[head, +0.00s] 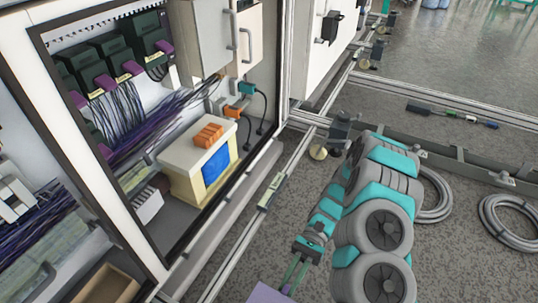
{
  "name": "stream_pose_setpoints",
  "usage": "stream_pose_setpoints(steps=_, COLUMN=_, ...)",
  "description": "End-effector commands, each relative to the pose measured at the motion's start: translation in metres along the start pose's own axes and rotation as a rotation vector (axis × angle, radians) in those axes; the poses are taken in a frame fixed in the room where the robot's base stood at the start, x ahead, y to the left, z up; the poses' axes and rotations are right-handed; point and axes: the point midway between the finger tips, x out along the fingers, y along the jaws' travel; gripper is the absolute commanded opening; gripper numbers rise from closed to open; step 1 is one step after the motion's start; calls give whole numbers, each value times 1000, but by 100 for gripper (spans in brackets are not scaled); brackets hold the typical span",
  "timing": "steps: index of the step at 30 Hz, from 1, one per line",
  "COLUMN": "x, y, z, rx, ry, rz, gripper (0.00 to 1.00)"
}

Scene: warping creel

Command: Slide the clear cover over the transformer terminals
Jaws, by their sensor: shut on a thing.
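The transformer (177,158) is a cream box with a blue front panel, standing on the floor of the open cabinet. Its orange terminals (208,135) sit on top and look uncovered. My gripper (287,284) points down at the bottom edge of the picture, outside the cabinet and well to the right of and below the transformer. Its thin green fingers are shut on a pale lavender flat piece (266,293), mostly cut off by the frame. It may be the clear cover, but I cannot tell for sure.
The cabinet's dark frame edge (96,158) borders the opening. Purple wire bundles (165,112) run behind the transformer, and orange and teal plugs (235,109) hang at right. A metal floor rail (262,205) runs alongside. Coiled grey cables (511,222) lie on the right floor.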

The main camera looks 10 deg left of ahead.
Motion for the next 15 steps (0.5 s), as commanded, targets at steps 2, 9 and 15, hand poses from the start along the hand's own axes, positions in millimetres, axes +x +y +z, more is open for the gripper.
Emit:
stream_pose_setpoints(steps=2, x=2, y=-39, z=11, rx=-3, ry=-4, rz=-184, gripper=0)
stream_pose_setpoints(steps=9, x=-41, y=-150, z=61, rx=-5, ry=-3, rz=-704, gripper=0)
stream_pose_setpoints(steps=15, x=-121, y=-206, z=102, rx=-6, ry=-3, rz=-1086, gripper=0)
